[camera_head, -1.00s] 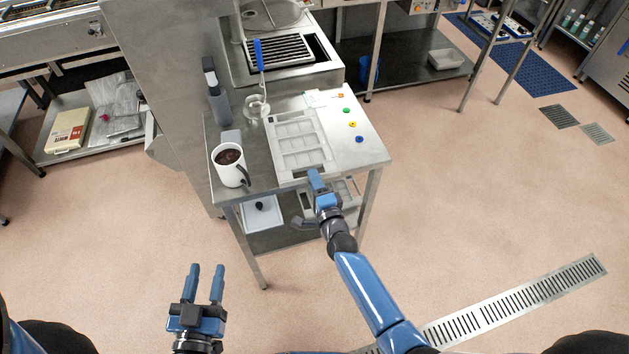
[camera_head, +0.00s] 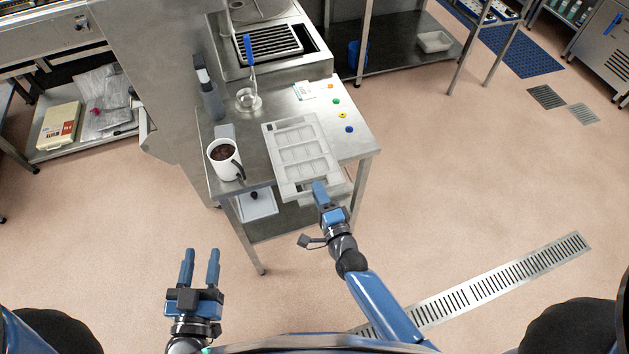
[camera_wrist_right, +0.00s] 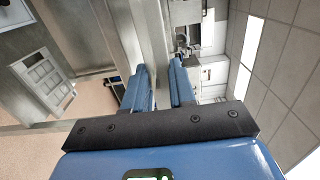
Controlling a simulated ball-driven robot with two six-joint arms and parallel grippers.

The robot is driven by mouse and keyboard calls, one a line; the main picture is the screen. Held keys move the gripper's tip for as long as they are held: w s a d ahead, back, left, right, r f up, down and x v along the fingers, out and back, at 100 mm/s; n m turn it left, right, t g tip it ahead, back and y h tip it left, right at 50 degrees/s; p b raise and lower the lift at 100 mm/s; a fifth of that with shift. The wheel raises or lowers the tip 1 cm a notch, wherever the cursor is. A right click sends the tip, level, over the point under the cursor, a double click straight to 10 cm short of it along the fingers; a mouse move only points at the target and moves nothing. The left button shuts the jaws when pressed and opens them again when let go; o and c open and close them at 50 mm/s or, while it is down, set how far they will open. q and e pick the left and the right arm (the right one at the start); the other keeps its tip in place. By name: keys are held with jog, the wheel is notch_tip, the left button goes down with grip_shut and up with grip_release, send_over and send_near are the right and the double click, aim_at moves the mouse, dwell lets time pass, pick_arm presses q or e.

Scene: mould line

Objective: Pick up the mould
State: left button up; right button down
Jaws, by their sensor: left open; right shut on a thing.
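The mould (camera_head: 270,150), a pale rectangular tray with rows of square cavities, is at the front of the steel table. Its near end reaches out past the table's front edge and it looks raised off the top. My right gripper (camera_head: 319,187) is shut on the mould's near rim. In the right wrist view the right gripper's fingers (camera_wrist_right: 158,75) point away from the camera; the gripped rim is hard to make out there. My left gripper (camera_head: 201,253) is open and empty, low over the floor in front of the table, apart from the mould.
Another tray lies on the lower shelf. The floor in front is clear.

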jog(key=shift+s+d+r+p, duration=0.25)
jog(key=shift+s+r, duration=0.05)
jog(key=shift+s, duration=0.4)
jog(key=shift+s+d+r+p, duration=0.3)
jog(key=shift+s, duration=0.45)
jog(key=shift+s+d+r+p, duration=0.25)
jog(key=shift+s+r, duration=0.05)
jog(key=shift+s, duration=0.4)
jog(key=shift+r, duration=0.1)
notch_tip(320, 180, up, 5)
jog(key=p, duration=0.4)
jog(key=shift+p, duration=0.3)
